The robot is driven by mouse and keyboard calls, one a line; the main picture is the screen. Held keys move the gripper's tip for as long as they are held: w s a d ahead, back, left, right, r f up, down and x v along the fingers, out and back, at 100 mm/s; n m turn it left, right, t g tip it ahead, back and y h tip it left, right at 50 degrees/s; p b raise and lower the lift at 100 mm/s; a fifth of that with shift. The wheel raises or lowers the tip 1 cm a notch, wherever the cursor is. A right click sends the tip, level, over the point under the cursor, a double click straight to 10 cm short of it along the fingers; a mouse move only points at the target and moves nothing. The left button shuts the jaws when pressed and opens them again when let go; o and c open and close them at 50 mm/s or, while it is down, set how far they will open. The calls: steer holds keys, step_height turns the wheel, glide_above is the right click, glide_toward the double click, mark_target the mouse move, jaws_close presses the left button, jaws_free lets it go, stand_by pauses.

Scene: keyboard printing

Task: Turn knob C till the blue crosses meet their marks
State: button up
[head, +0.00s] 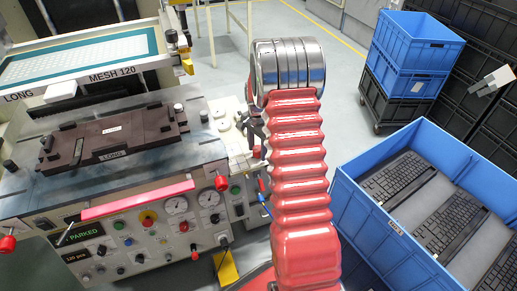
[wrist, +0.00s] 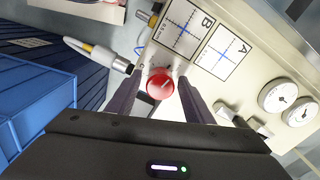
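In the wrist view a round red knob (wrist: 161,84) with a pale line on its face sits between the two dark fingers of my gripper (wrist: 160,82). The fingers stand apart, one on each side of the knob; I cannot tell whether they touch it. No letter C is readable on it. Beside it are two white panels, panel B (wrist: 183,25) and panel A (wrist: 223,51), each with a blue cross on dark lines. How far each cross is off its mark is too small to tell. In the head view my gripper (head: 252,125) is partly hidden behind my red arm.
Gauges (wrist: 279,95) are at the right. In the head view the press carries a dark LONG plate (head: 112,140) and a PARKED display (head: 86,235). A blue crate (head: 345,190) with keyboards stands at the right.

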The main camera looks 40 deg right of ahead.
mark_target(258, 148)
steer(key=shift+o, duration=0.2)
steer(key=shift+r, duration=0.25)
step_height(258, 148, up, 13)
stand_by(0.5)
steer(key=shift+r, duration=0.1)
stand_by(0.5)
